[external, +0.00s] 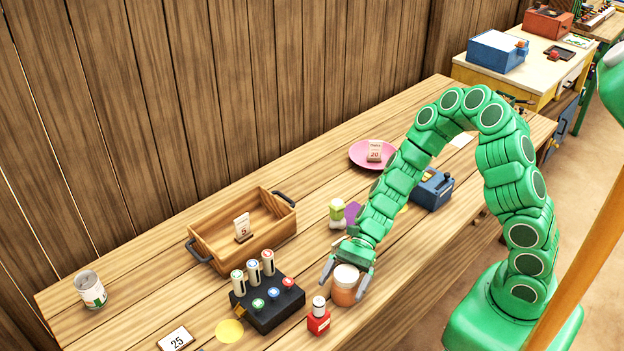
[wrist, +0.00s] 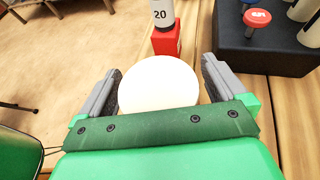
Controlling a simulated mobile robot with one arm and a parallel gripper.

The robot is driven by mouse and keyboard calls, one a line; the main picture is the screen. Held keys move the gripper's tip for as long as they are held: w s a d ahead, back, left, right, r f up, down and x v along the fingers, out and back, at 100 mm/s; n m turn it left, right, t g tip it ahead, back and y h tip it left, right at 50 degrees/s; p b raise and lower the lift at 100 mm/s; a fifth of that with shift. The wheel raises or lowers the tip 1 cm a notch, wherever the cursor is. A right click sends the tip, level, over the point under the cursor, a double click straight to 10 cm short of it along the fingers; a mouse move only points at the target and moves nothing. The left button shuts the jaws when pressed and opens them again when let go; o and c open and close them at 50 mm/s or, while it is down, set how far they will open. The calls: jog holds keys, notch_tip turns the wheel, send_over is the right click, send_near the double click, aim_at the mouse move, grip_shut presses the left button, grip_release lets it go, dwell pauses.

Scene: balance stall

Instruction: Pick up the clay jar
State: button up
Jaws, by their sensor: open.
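The clay jar (external: 344,292) is a small orange-brown pot with a pale lid, upright near the front edge of the wooden table. My gripper (external: 343,284) is open and lowered over it, with one finger on each side of the jar. In the wrist view the jar's round white lid (wrist: 158,84) lies between the two open fingers of my gripper (wrist: 160,90). A narrow gap shows beside the right finger; the left finger is very close to the lid, and I cannot tell if it touches. The jar's body is hidden there.
A black block (external: 268,306) with upright cylinders and coloured knobs is to the left. A wooden tray (external: 222,247) and a pink plate (external: 358,153) are farther back.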

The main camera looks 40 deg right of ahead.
jog(key=c, duration=1.2)
jog(key=shift+c, duration=0.2)
jog(key=shift+r, duration=0.1)
jog(key=shift+r, duration=0.15)
jog(key=shift+c, duration=1.3)
jog(key=shift+r, duration=4.8)
